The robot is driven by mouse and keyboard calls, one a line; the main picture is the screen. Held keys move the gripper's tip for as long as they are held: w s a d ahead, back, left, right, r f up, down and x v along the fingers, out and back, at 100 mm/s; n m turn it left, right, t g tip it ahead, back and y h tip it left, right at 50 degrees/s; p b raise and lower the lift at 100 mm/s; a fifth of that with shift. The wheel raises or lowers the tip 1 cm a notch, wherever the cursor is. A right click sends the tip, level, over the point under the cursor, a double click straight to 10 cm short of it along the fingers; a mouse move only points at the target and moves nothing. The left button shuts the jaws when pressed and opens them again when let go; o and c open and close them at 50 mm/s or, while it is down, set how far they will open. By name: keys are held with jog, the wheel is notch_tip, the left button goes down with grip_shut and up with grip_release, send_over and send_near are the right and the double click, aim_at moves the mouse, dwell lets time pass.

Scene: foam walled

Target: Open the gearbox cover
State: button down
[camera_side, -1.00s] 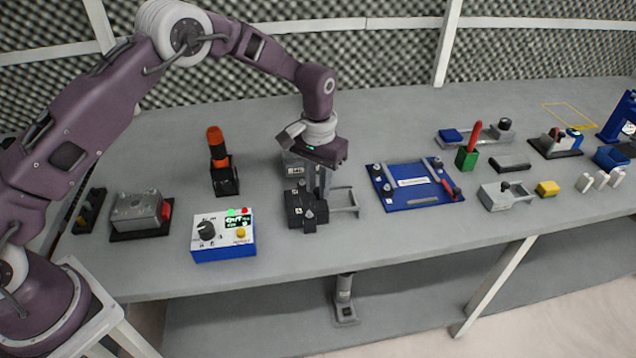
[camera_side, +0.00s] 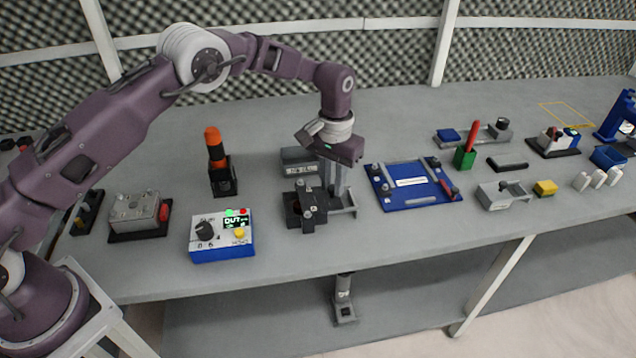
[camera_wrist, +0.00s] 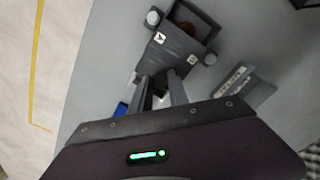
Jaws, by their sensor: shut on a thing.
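The gearbox (camera_side: 291,209) is a dark box on the bench with small round knobs and a pale side rail frame (camera_side: 352,204) on its right. In the wrist view its dark cover (camera_wrist: 173,50) carries two white labels, and beyond its edge the box stands partly open, with a brownish interior (camera_wrist: 187,17). My gripper (camera_side: 335,186) points down at the right side of the gearbox. In the wrist view my gripper (camera_wrist: 155,88) is shut at the cover's near edge, seemingly on its grip. The exact contact is hidden between the fingers.
A grey bin (camera_side: 300,159) stands close behind the gearbox. A blue control box (camera_side: 222,236) is to the left, and a blue plate fixture (camera_side: 416,184) to the right. An orange-topped tool (camera_side: 217,155) stands upright at back left. Bare bench lies in front.

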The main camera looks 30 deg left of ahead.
jog(key=shift+w+d, duration=0.7)
jog(key=shift+w, duration=0.3)
jog(key=shift+w+d, duration=0.35)
jog(key=shift+d, duration=0.15)
jog(key=c, duration=1.3)
grip_release()
jog(key=shift+o, duration=0.2)
notch_tip(320, 180, up, 7)
jog(key=shift+s, duration=0.1)
